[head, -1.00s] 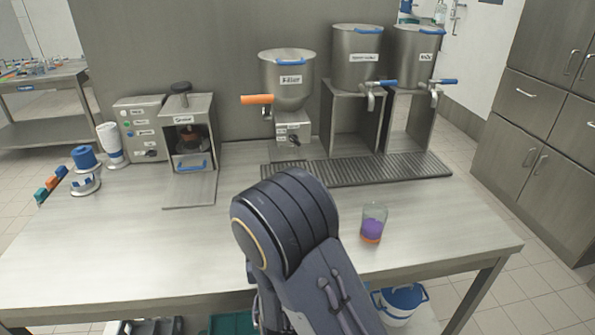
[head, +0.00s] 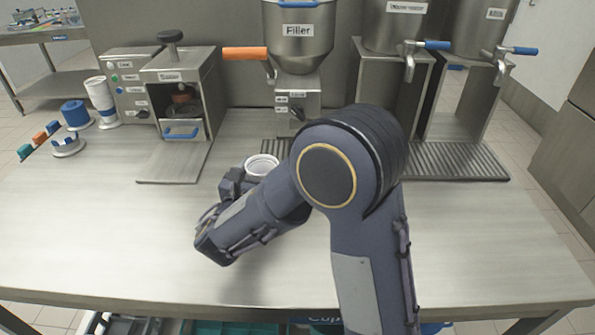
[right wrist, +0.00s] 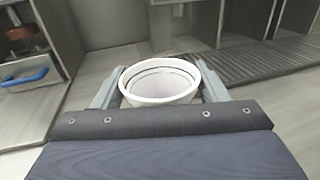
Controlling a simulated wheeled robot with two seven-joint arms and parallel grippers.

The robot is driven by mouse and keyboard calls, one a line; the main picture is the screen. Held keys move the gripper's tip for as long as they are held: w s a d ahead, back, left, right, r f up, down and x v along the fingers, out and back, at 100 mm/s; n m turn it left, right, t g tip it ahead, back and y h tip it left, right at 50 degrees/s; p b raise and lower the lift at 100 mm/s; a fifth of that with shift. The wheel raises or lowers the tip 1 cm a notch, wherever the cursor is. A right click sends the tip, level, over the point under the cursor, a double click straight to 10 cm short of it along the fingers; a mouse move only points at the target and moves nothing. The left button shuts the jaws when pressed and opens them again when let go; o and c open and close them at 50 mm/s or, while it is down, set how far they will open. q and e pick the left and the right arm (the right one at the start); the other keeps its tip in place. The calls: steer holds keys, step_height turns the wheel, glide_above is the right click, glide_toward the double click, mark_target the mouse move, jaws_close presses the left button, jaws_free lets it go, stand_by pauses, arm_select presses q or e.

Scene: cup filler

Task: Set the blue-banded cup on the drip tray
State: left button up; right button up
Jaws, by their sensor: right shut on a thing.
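A white cup (head: 262,164) is in my right gripper (head: 246,178), in front of the filler. In the right wrist view, the cup's open rim (right wrist: 160,82) sits between the two fingers of the right gripper (right wrist: 158,92), which is shut on it. The cup looks upright and empty; its outer wall is mostly hidden, so no blue band shows. The ribbed drip tray (head: 455,163) lies beyond the cup, under the dispensers, partly hidden by my arm. It also shows at the upper right of the wrist view (right wrist: 262,62). My left gripper is out of view.
The filler (head: 299,45) with its orange handle (head: 245,54) stands behind the cup. A sealer-like machine (head: 182,85) stands to the left. A stack of white cups (head: 101,98) and a blue roll (head: 75,113) are at far left. The front tabletop (head: 110,240) is clear.

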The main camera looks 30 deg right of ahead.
steer(key=shift+d+f+m+g+h+b, duration=0.25)
steer(key=shift+f+m+g+h+b, duration=0.25)
steer(key=shift+f+m+g, duration=0.1)
steer(key=shift+d+r+g+h, duration=0.15)
steer(key=shift+g+h, duration=0.15)
steer(key=shift+g, duration=0.1)
steer(key=shift+m, duration=0.3)
steer(key=x, duration=1.4)
steer(key=shift+s+d+r, duration=0.1)
steer(key=shift+s+r, duration=0.15)
steer(key=x, duration=0.4)
steer(key=shift+s, duration=0.1)
steer(key=shift+f, duration=0.65)
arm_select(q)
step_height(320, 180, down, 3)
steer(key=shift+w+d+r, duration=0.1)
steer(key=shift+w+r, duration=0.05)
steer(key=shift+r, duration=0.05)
arm_select(e)
steer(key=shift+f, duration=0.1)
